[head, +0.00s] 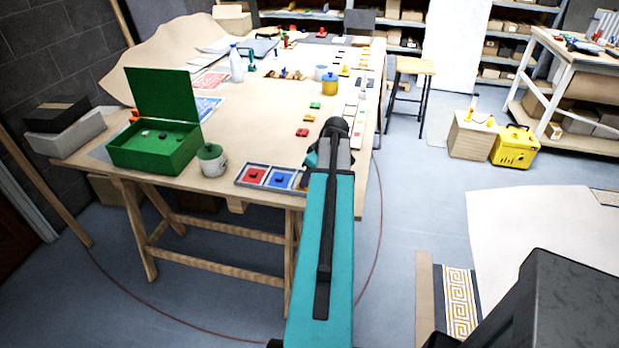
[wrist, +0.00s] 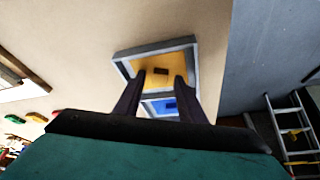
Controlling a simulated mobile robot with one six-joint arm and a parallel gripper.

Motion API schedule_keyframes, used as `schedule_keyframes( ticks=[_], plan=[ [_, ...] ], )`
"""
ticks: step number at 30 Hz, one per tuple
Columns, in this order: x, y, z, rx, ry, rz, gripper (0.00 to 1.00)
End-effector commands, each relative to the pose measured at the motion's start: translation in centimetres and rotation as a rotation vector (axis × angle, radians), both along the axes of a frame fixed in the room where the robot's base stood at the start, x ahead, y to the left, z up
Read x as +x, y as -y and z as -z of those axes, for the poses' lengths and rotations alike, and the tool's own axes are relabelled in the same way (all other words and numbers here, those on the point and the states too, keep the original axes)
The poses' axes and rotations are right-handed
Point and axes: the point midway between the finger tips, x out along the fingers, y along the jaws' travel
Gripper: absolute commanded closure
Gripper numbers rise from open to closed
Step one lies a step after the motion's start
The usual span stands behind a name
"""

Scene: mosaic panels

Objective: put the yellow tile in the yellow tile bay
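In the wrist view a yellow tile (wrist: 178,62) with a small dark knob lies within the yellow bay of a grey-framed tray (wrist: 125,52). It appears flat, though its exact seating is hard to judge. My gripper (wrist: 160,77) is open over it, its two dark fingers apart with the knob between and just beyond their tips. I see clear space on both sides of the knob.
Next to the yellow bay is a blue bay (wrist: 158,108); the head view also shows red (head: 255,175) and blue ones at the table's front edge. Small coloured tiles (head: 302,132) lie farther back.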

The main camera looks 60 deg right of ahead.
Motion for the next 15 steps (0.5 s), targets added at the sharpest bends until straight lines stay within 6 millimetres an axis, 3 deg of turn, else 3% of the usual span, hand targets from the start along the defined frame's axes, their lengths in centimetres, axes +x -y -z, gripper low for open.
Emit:
schedule_keyframes(
  ticks=[15],
  plan=[
    [-1.5,-0.1,-3.8,-0.002,0.001,0.001,0.64]
  ],
)
